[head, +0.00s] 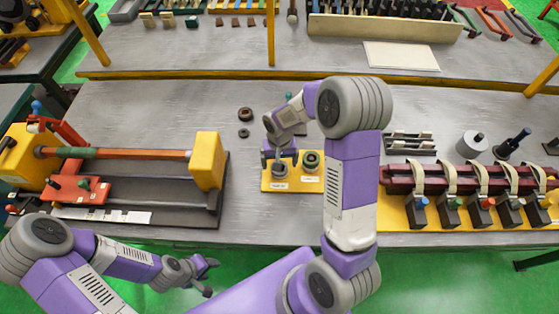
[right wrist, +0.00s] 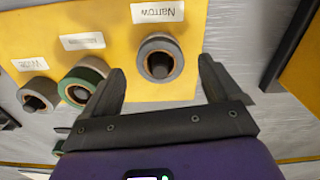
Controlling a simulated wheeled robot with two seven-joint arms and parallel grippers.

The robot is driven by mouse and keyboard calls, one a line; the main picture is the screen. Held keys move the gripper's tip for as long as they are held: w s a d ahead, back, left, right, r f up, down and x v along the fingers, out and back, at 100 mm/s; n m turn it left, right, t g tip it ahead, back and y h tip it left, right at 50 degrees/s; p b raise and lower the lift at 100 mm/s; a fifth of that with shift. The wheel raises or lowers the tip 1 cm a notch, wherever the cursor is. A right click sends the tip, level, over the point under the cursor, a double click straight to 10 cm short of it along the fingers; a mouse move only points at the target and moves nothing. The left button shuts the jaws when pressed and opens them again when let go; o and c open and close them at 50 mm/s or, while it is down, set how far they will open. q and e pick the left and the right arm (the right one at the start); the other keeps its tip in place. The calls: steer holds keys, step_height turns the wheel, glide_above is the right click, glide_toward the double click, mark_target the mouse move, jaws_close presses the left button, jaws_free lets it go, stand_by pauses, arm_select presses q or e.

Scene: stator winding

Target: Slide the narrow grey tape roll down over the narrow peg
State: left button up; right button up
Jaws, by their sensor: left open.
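The narrow grey tape roll (right wrist: 147,72) has an orange-brown core and sits around the dark narrow peg (right wrist: 158,65), under the label "Narrow" (right wrist: 157,11) on the yellow board (right wrist: 115,35). My right gripper (right wrist: 162,66) is open, its two fingers apart on either side of the roll, with visible gaps. In the head view my right gripper (head: 279,155) is over the left end of the yellow board (head: 296,185), and it partly covers that peg. My left gripper (head: 208,276) is open and empty at the table's front edge.
A green-rimmed roll (right wrist: 74,83) sits around the middle peg, and another ring (right wrist: 45,86) surrounds the wide peg. A red-and-yellow fixture (head: 207,160) stands left; a coil rack (head: 405,180) stands right.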

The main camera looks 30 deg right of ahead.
steer(key=shift+r, duration=0.1)
step_height(320, 180, up, 8)
steer(key=shift+f+p, duration=0.25)
steer(key=shift+p, duration=0.15)
stand_by(0.6)
